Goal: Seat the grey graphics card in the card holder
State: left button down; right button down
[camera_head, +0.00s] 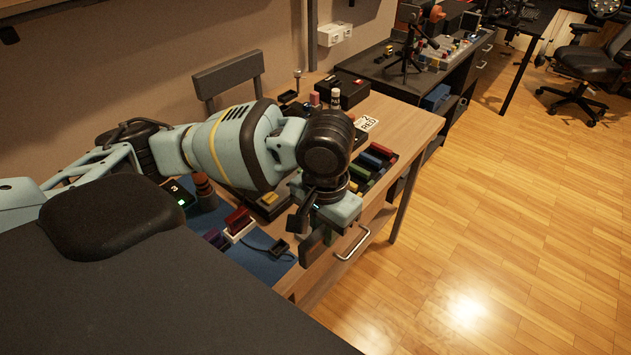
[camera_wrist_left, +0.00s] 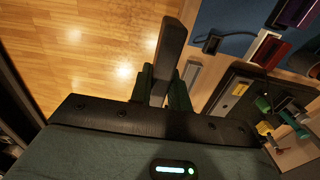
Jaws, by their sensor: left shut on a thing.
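My left gripper (camera_head: 318,232) hangs just off the front edge of the wooden table, above the drawer handle. In the left wrist view my left gripper (camera_wrist_left: 165,88) is shut on a dark grey slab (camera_wrist_left: 172,45), which looks like the grey graphics card. The slab (camera_head: 312,247) also shows below the gripper in the head view, partly hidden by it. A rack with several coloured cards (camera_head: 372,168) stands on the table right of my left gripper. A white holder (camera_head: 240,233) with a red piece stands to the left. I cannot tell which is the card holder. My right gripper is out of view.
A blue mat (camera_head: 262,262) with a black cable plug (camera_head: 280,246) lies on the table. A black tray (camera_wrist_left: 232,92) with small tools is close by. A drawer handle (camera_head: 352,244) sticks out of the table's front. The wooden floor (camera_head: 480,230) is clear.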

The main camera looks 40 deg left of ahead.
pick_arm(q)
jog(key=m, duration=0.1)
jog(key=w+m, duration=0.1)
jog(key=m, duration=0.2)
jog(key=shift+w+a+m, duration=0.3)
jog(key=shift+a, duration=0.1)
jog(key=w+a+m, duration=0.3)
jog(key=w+m, duration=0.1)
jog(key=m, duration=1.1)
jog(key=w+a+f+m+p, duration=0.1)
jog(key=w+a+m, duration=0.3)
jog(key=m, duration=1.2)
jog(key=shift+w+a, duration=0.2)
jog(key=shift+w, duration=0.15)
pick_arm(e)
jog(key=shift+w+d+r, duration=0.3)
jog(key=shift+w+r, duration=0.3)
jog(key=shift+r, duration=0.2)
pick_arm(q)
jog(key=shift+f, duration=0.1)
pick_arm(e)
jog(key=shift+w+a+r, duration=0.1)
